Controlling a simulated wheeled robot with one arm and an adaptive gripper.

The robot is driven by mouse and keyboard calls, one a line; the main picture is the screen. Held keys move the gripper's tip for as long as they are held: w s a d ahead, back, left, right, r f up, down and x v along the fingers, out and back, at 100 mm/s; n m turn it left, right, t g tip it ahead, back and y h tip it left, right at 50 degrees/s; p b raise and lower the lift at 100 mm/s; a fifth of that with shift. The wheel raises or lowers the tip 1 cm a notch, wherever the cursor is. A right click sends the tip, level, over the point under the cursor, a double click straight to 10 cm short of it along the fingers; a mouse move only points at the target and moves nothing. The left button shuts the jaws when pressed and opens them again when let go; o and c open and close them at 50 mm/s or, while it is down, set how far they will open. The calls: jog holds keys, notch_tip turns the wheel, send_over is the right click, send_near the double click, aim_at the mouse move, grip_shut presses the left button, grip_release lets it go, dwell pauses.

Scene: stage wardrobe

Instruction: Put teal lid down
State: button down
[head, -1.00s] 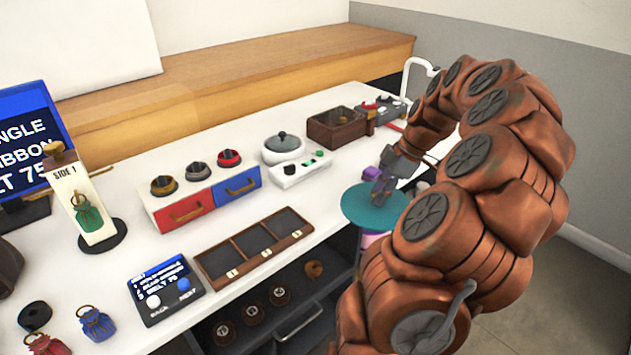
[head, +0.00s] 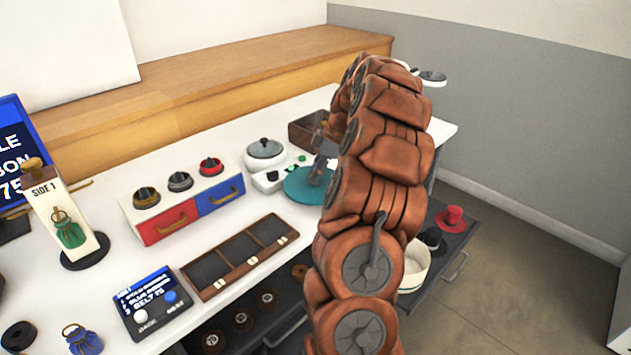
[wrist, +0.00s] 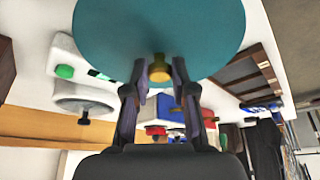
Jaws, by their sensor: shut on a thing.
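The teal lid (head: 303,186) is a flat round disc, held over the white table near its right part, beside the white switch box. In the wrist view the lid (wrist: 160,28) fills the top, with a brass-coloured knob (wrist: 159,68) between the fingers. My gripper (head: 322,160) is shut on the lid's knob; both fingers also show in the wrist view (wrist: 159,84). In the head view my arm hides part of the lid's right side. I cannot tell how far the lid is above the table.
A white lidded pot (head: 265,155) and a white switch box (head: 268,181) stand left of the lid. A brown wooden box (head: 306,133) is behind it. A three-part wooden tray (head: 240,256) lies in front. An open drawer (head: 452,240) holds a white tub (head: 414,268) and small hats (head: 453,217).

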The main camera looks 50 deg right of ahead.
jog(key=shift+w+f, duration=0.1)
jog(key=shift+f, duration=1.65)
jog(key=shift+f, duration=0.15)
jog(key=c, duration=1)
grip_release()
jog(key=shift+o, duration=0.2)
jog(key=v, duration=1.2)
